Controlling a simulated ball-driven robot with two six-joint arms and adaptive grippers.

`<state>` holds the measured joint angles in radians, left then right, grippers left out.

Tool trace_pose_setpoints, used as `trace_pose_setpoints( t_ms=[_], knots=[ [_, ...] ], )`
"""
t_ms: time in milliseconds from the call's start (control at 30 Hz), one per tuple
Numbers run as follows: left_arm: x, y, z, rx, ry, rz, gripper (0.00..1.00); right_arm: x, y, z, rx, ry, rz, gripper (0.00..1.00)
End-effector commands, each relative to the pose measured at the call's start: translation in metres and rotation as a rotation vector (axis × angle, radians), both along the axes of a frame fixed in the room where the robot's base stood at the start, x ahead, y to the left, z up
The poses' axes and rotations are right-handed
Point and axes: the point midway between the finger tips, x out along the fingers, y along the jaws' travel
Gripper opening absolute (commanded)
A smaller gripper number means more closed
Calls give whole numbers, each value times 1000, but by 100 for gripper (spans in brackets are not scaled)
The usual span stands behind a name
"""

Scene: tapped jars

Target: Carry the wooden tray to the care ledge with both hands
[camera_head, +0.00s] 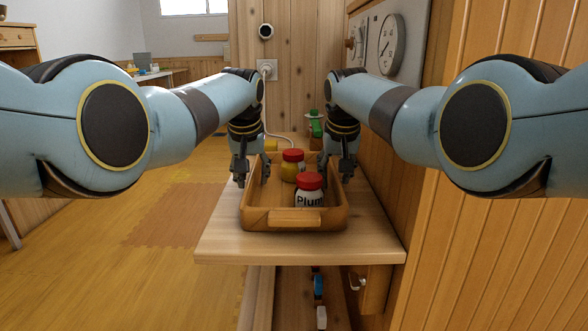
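The wooden tray (295,224) sits on a pale wooden shelf (225,243) in the middle of the head view. It holds a jar with a red lid labelled "Plum" (309,194) near its front and a yellowish red-lidded jar (292,165) behind it. My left gripper (252,180) is at the tray's left side, fingers pointing down and spread apart. My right gripper (336,174) is at the right side in the same pose. The fingers seem to lie on either side of the side walls; I cannot tell whether they touch. I cannot tell which surface is the care ledge.
A green-topped bottle (315,123) and a yellow item (270,146) stand behind the tray. A wood-panelled wall with a round dial (391,44) closes off the right. Small items (320,300) lie on a lower shelf. Open floor (120,275) lies to the left.

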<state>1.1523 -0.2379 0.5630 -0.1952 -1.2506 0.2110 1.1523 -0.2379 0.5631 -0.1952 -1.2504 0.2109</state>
Motion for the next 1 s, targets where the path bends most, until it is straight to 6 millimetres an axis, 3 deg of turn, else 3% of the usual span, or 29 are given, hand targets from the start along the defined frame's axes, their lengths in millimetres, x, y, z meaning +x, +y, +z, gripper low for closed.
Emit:
trace_pose_setpoints(
  t_ms=[367,800,1000],
  knots=[
    [-4,0,13,0,-3,1,35,0,-1,0,-1,0,0,35],
    [-36,0,92,-1,-3,1,35,0,-1,0,-1,0,0,35],
    [-43,0,109,0,0,0,35,0,-1,0,-1,0,0,35]
  ],
)
